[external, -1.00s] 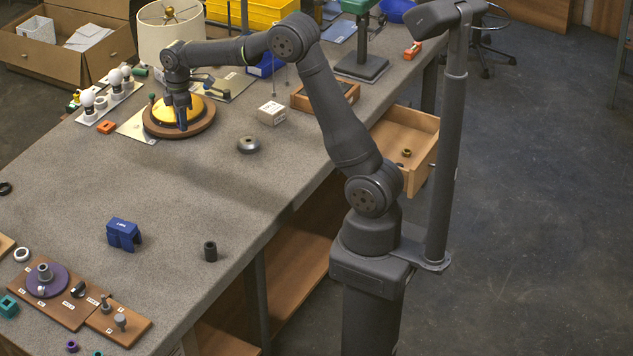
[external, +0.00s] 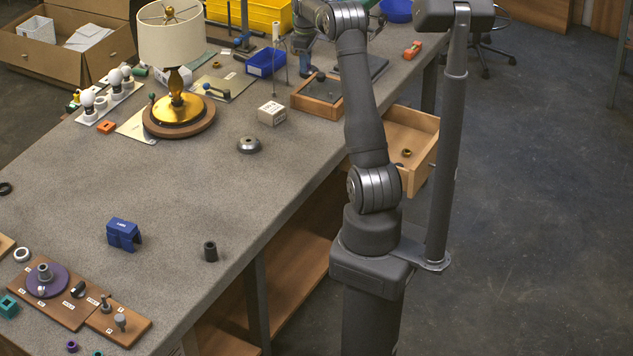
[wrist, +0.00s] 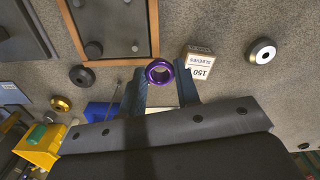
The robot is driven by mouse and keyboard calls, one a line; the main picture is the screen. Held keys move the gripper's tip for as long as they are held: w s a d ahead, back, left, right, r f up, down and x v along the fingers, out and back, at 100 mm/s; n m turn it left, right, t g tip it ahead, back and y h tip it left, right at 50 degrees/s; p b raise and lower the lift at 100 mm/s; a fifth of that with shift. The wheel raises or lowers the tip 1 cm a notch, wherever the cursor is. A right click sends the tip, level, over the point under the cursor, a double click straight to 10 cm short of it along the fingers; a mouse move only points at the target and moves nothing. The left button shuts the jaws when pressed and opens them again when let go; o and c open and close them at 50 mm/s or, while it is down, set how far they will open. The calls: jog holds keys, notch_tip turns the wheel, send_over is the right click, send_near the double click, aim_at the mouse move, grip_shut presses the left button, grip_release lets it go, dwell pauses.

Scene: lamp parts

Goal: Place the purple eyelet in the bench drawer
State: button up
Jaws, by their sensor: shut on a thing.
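The purple eyelet (wrist: 160,72) is a small shiny ring. In the wrist view it sits between the fingertips of my gripper (wrist: 161,77), which is shut on it. In the external view my wrist is at the back of the bench, partly behind my own arm, and the eyelet cannot be made out there. The bench drawer (external: 422,167) is light wood and stands open at the bench's right side, beside my arm. A small dark and brass-coloured ring (external: 407,153) lies inside it. My gripper is away from the drawer, over the bench top.
A wood-framed tray (external: 316,107) with dark parts lies near the bench's right edge. A white sleeves box (external: 271,114), a grey round part (external: 249,145) and a lamp (external: 176,105) stand left of it. A blue bin (external: 265,63) is behind.

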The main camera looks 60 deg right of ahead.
jog(key=s+d+m, duration=0.3)
jog(key=s+d, duration=0.9)
jog(key=s, duration=0.1)
jog(key=m, duration=0.3)
send_over(417, 147)
notch_tip(417, 147, down, 31)
jog(key=shift+a+r, duration=0.15)
jog(key=o, duration=0.9)
jog(key=shift+o, duration=0.2)
notch_tip(417, 147, up, 12)
